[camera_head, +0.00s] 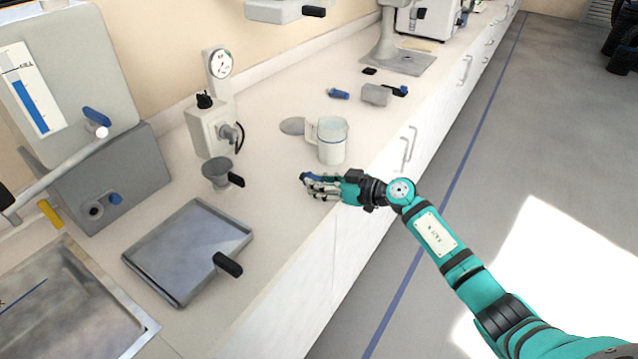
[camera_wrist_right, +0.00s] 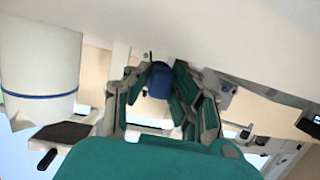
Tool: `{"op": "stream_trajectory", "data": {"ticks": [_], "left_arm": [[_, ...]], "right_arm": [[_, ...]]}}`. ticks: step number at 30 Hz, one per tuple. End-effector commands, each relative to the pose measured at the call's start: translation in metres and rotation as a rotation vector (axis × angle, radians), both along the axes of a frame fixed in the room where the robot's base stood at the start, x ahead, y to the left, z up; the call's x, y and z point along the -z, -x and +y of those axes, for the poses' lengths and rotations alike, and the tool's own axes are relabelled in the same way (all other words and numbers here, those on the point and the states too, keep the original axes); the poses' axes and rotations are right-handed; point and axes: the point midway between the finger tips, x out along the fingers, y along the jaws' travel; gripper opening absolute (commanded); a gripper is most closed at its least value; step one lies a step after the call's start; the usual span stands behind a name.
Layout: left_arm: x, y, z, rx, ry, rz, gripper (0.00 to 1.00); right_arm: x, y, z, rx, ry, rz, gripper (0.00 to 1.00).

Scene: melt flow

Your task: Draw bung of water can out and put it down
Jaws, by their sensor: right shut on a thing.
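My right gripper (camera_head: 318,187) is low over the counter's front part, just in front of the white jug. It is shut on a small blue bung (camera_wrist_right: 158,80), whose blue end also shows at the fingertips in the head view (camera_head: 304,177). In the wrist view the bung is close to the white counter surface; I cannot tell whether it touches it. The white jug (camera_head: 332,148) with a blue band and a handle stands upright, and its side shows in the wrist view (camera_wrist_right: 40,60). I cannot tell for sure which vessel is the water can. My left gripper is not in view.
A grey disc (camera_head: 292,126) lies beside the jug. A grey funnel (camera_head: 217,173), a tray with a black handle (camera_head: 228,264) and a gauge device (camera_head: 207,130) stand to the left. A blue piece (camera_head: 338,93) and a grey cylinder (camera_head: 375,94) lie behind.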

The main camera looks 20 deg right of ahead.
Motion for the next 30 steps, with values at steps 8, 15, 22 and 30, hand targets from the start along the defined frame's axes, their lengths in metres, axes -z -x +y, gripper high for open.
{"op": "stream_trajectory", "data": {"ticks": [8,15,22,30], "left_arm": [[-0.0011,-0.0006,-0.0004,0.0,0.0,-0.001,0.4],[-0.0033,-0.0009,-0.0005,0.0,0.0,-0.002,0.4],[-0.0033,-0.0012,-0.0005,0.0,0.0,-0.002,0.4],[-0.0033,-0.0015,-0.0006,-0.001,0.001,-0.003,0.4]], "right_arm": [[0.0002,-0.0001,0.0,0.0,0.0,0.0,0.0],[0.0032,0.0,-0.0001,0.0,0.001,0.001,0.0],[0.0053,0.0003,0.0002,-0.001,0.0,0.002,0.39],[0.0065,0.0009,0.0006,-0.002,0.001,0.004,0.48]]}}
